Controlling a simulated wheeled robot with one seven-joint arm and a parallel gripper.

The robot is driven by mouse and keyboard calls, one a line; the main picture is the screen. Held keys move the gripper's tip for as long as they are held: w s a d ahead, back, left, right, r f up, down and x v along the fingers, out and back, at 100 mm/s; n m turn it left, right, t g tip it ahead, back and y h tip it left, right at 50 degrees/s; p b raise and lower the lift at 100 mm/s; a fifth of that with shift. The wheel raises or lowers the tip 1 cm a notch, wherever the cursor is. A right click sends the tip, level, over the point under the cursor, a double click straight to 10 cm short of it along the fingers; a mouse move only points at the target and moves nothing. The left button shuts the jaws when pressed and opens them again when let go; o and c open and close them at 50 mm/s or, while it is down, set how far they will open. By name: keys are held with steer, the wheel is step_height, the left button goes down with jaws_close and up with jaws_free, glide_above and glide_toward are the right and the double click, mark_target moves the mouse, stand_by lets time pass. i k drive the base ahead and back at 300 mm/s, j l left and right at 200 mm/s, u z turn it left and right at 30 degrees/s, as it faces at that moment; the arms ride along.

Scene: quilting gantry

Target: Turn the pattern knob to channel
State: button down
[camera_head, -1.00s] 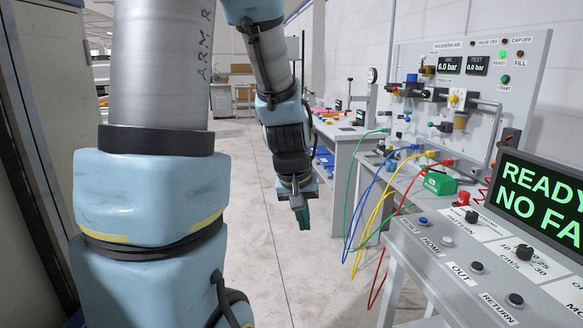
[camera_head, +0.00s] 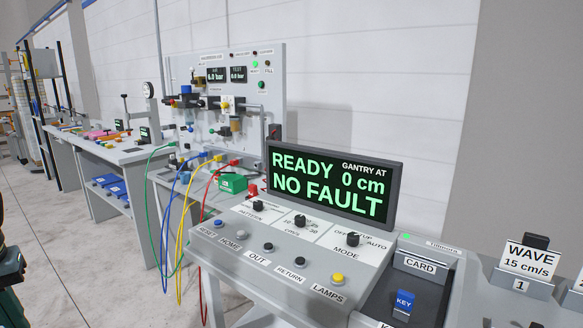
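The pattern knob (camera_head: 258,206) is a small black knob at the left end of the sloped grey control panel (camera_head: 222,262), above the word PATTERN. The settings around it and its pointer are too small to read. My gripper (camera_head: 12,306) shows only in part at the lower left edge, dark and cut off by the frame. It is far left of the panel and touches nothing that I can see. Whether its fingers are open is not visible. The display (camera_head: 332,184) reads READY, NO FAULT, GANTRY AT 0 cm.
The speed knob (camera_head: 300,221) and mode knob (camera_head: 353,239) share the panel with several buttons and a yellow lamps button (camera_head: 337,278). A blue key (camera_head: 404,300) and a WAVE card (camera_head: 529,262) are at right. Coloured hoses hang left of the panel; the floor (camera_head: 95,260) there is clear.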

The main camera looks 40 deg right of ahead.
mark_target(257, 205)
steer(key=l+z, duration=0.15)
steer(key=z, duration=1.25)
steer(key=l+z, duration=0.25)
steer(key=l, duration=0.75)
steer(key=i, duration=0.05)
